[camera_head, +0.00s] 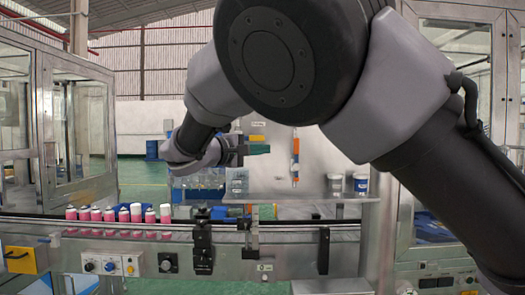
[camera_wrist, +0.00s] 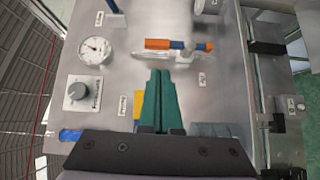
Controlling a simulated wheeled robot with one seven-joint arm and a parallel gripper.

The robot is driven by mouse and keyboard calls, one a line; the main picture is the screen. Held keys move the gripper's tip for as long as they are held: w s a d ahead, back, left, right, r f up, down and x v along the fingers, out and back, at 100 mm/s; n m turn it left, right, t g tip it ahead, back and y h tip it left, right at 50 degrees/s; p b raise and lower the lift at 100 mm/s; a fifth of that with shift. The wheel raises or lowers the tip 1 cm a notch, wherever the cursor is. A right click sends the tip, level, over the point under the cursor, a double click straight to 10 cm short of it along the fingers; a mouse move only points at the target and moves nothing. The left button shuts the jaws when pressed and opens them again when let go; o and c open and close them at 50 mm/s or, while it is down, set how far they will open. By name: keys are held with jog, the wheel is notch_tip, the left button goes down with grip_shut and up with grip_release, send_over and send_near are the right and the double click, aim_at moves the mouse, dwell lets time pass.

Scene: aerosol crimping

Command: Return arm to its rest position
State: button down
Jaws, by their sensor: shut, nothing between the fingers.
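My arm spans the upper middle and right of the head view, its large dark joint closest to the camera. My gripper (camera_head: 268,149) has green fingers that point right, in front of the grey panel above the conveyor. In the wrist view my gripper (camera_wrist: 160,72) shows its two green fingers pressed together, with nothing between them. The fingertips are near an orange and blue tool (camera_wrist: 175,45) on the panel, apart from it as far as I can tell. The tool also shows in the head view (camera_head: 295,158).
Several pink cans (camera_head: 109,215) stand on the conveyor (camera_head: 150,228) at the left. A gauge (camera_wrist: 95,50) and a knob (camera_wrist: 78,91) are on the panel. Glass cabinets (camera_head: 80,130) flank the line.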

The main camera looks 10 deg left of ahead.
jog(key=w+d+f+m+g+y, duration=0.1)
jog(key=w+d+f+m+g, duration=0.2)
jog(key=d, duration=0.7)
jog(key=d+f+m+g+y, duration=0.1)
jog(key=d+f+g+y, duration=0.2)
jog(key=d, duration=0.7)
jog(key=w+d+f+m+g, duration=0.25)
jog(key=d+g, duration=0.25)
jog(key=d, duration=0.4)
jog(key=s+d+r+m+t+y, duration=0.1)
jog(key=s+d+r+m+y, duration=0.1)
jog(key=s+d, duration=0.4)
jog(key=s+d+r+m+t+y, duration=0.2)
jog(key=s+d+m+y, duration=0.3)
jog(key=s, duration=1)
jog(key=shift+s+d+m+y, duration=0.35)
jog(key=shift+d+m, duration=0.25)
jog(key=shift+m, duration=0.35)
jog(key=shift+d, duration=0.1)
